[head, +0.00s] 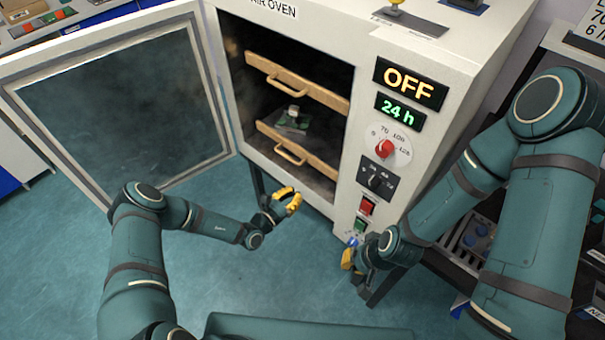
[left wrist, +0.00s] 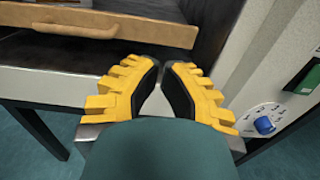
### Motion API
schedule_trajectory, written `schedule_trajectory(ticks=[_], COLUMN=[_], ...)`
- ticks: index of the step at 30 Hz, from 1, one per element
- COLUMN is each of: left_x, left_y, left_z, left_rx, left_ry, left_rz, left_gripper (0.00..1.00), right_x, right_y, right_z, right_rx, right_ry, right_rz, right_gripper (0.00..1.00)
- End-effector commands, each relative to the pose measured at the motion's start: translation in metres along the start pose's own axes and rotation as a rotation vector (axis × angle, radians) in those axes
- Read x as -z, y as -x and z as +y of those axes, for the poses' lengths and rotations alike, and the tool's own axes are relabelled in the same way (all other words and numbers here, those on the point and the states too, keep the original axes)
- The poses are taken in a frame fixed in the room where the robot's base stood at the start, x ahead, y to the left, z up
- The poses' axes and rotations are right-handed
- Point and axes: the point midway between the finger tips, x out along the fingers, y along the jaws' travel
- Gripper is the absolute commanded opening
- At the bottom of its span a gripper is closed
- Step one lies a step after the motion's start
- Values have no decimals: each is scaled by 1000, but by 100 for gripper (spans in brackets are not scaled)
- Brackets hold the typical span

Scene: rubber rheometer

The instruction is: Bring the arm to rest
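My left gripper (head: 291,197) has yellow fingers with dark pads. It hangs in front of the oven, below the open chamber, with its arm bent across the floor area. In the left wrist view the two fingers (left wrist: 163,70) stand a little apart with nothing between them. My right gripper (head: 350,262) is low by the oven's front right corner, near the red and green switches; its fingers are partly hidden, so its opening is unclear. The air oven (head: 455,55) has its door (head: 125,110) swung wide open to the left. Its display reads OFF and 24 h.
A rack (head: 470,235) stands at right. The floor at lower left is clear.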

Motion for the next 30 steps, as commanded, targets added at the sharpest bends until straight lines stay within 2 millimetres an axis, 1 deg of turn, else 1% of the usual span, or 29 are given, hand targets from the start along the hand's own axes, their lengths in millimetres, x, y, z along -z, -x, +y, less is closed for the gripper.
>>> schedule_trajectory(ticks=[8, 11, 14, 15, 17, 18, 20, 21, 22, 23, 24, 26, 27, 29, 30], left_x=[0, -5, -13, -16, -19, -20, -19, -19, -18, -18, -17, -17, -18, -20, -23], left_y=[2, 1, 8, 15, 31, 45, 69, 85, 98, 111, 127, 150, 164, 182, 192], left_z=[-2, -21, -61, -82, -113, -130, -152, -162, -168, -172, -176, -176, -174, -168, -163], left_rx=[11, 97, 294, 396, 561, 669, 820, 913, 981, 1043, 1120, 1225, 1287, 1365, 1408], left_ry=[-3, -24, -81, -117, -185, -238, -326, -392, -444, -499, -576, -700, -788, -928, -1026], left_rz=[2, 18, 66, 93, 145, 183, 240, 278, 304, 331, 366, 413, 441, 476, 493], left_gripper=[0, 0, 0, 0, 0, 0, 0, 0, 0, 0, 0, 0, 0, 0, 0], right_x=[0, 0, 0, 0, 0, 0, 0, 0, 0, 0, 0, 0, 0, 0, 0], right_y=[0, 0, 0, 0, 0, 0, 0, 0, 0, 0, 0, 0, 0, 0, 0], right_z=[0, 0, 0, 0, 0, 0, 0, 0, 0, 0, 0, 0, 0, 0, 0], right_rx=[0, 0, 0, 0, 0, 0, 0, 0, 0, 0, 0, 0, 0, 0, 0], right_ry=[0, 0, 0, 0, 0, 0, 0, 0, 0, 0, 0, 0, 0, 0, 0], right_rz=[0, 0, 0, 0, 0, 0, 0, 0, 0, 0, 0, 0, 0, 0, 0], right_gripper=[0, 0, 0, 0, 0, 0, 0, 0, 0, 0, 0, 0, 0, 0, 0])
